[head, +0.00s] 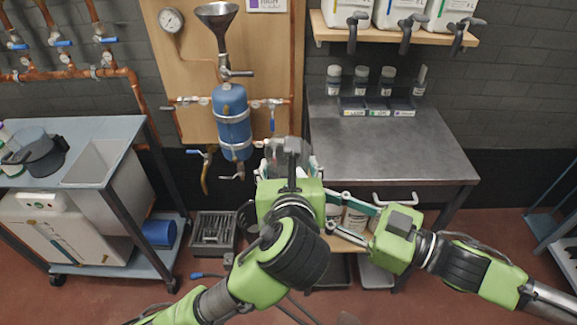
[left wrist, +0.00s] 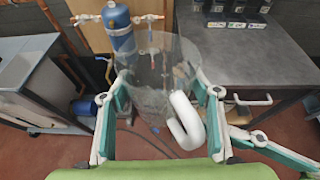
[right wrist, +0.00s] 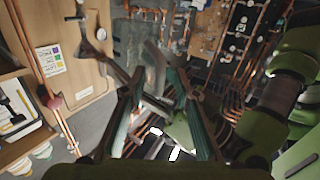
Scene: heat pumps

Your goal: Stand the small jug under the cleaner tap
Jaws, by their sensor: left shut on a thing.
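The small jug is clear with a white handle. It shows in the left wrist view (left wrist: 155,80), upright between the fingers of my left gripper (left wrist: 158,100), with the handle facing the camera. In the head view my left gripper (head: 290,165) is shut on it before the board, and the jug (head: 275,155) is mostly hidden. My right gripper (head: 338,215) is open, its fingers pointing left beside the left gripper; no object is clearly held in it. Three white canisters with dark taps (head: 405,35) stand on the upper right shelf. I cannot read which is the cleaner.
A grey bench (head: 400,150) below the shelf carries several small bottles in a rack (head: 378,105); its front is clear. A wooden board (head: 265,60) holds a blue cylinder (head: 232,120) and pipework. A left bench (head: 75,140) holds a dark pot (head: 38,158).

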